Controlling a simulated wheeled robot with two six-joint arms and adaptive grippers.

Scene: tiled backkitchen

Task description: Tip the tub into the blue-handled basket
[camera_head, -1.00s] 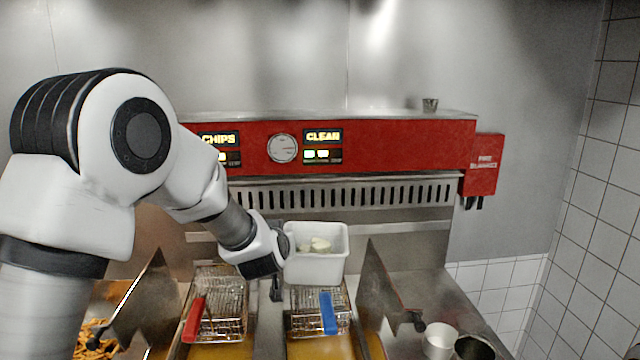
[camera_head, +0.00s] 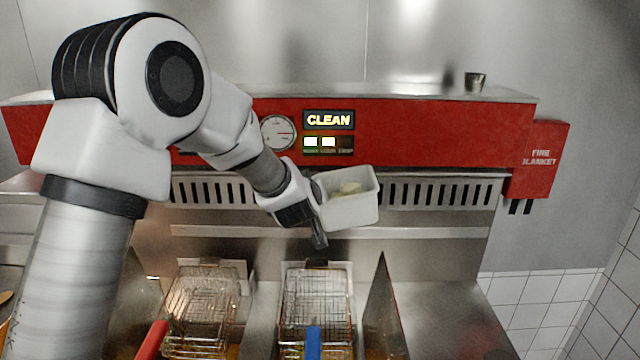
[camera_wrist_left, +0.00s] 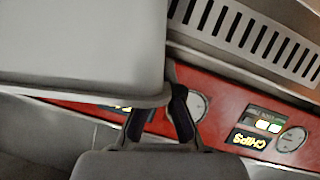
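The white tub (camera_head: 350,212) holds several pale pieces (camera_head: 350,188). It is in the air, tilted somewhat, in front of the fryer's slotted back. My left gripper (camera_head: 320,220) is at the tub's left side, shut on its wall or rim. In the left wrist view the tub (camera_wrist_left: 80,45) fills the upper left, and the gripper fingers (camera_wrist_left: 162,112) meet its rim. The blue-handled basket (camera_head: 318,300) is a wire basket below the tub. Its blue handle (camera_head: 313,342) points toward me. My right gripper is not in view.
A red-handled wire basket (camera_head: 203,300) sits to the left of the blue-handled one. An upright metal panel (camera_head: 384,310) stands to the right. The red control panel (camera_head: 420,120) runs behind the tub. A small metal cup (camera_head: 475,82) stands on its top ledge.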

